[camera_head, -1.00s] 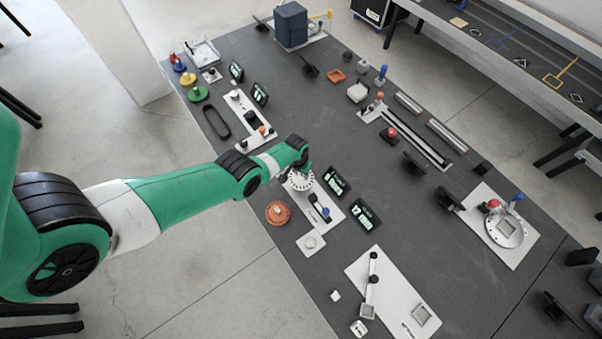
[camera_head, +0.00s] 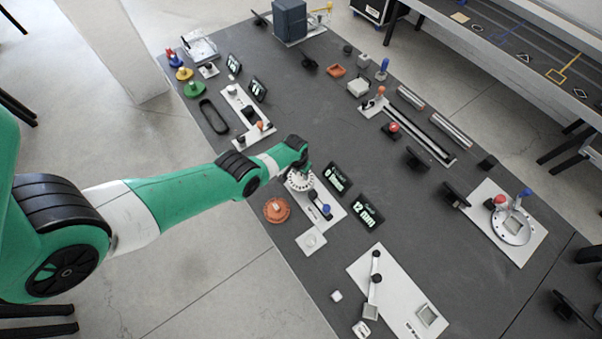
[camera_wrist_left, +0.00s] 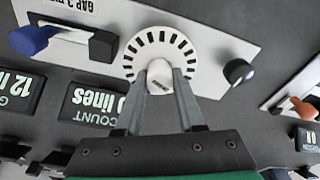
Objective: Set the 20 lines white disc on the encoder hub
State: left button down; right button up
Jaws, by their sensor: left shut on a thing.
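The white disc (camera_head: 299,182), with a ring of black slots, is at the upper-left end of a pale encoder plate (camera_head: 331,215). My left gripper (camera_head: 299,170) is above it. In the left wrist view the gripper (camera_wrist_left: 160,80) is shut on the white knob at the middle of the white disc (camera_wrist_left: 160,42). The disc looks level and covers the encoder hub, which is hidden. I cannot tell whether the disc rests on the hub or is just above it. My right gripper is not in view.
An orange disc (camera_head: 277,209) lies left of the encoder plate, above a small white square base (camera_head: 311,241). A blue-knobbed slider (camera_head: 326,208) is on the plate. Displays reading "0 lines" (camera_head: 338,179) and "12 mm" (camera_head: 368,215) stand to the right. A black knob (camera_wrist_left: 238,72) is near the disc.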

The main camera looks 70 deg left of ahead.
aim_at(299, 181)
pick_arm(q)
jog(key=shift+f+b, duration=0.55)
jog(key=shift+b, duration=0.05)
dwell(0.5)
jog(key=c, duration=0.8)
grip_release()
notch_tip(299, 181, up, 11)
jog(key=s+d+p, duration=0.1)
jog(key=p, duration=1.1)
jog(key=shift+s, duration=0.15)
jog(key=shift+f, duration=0.1)
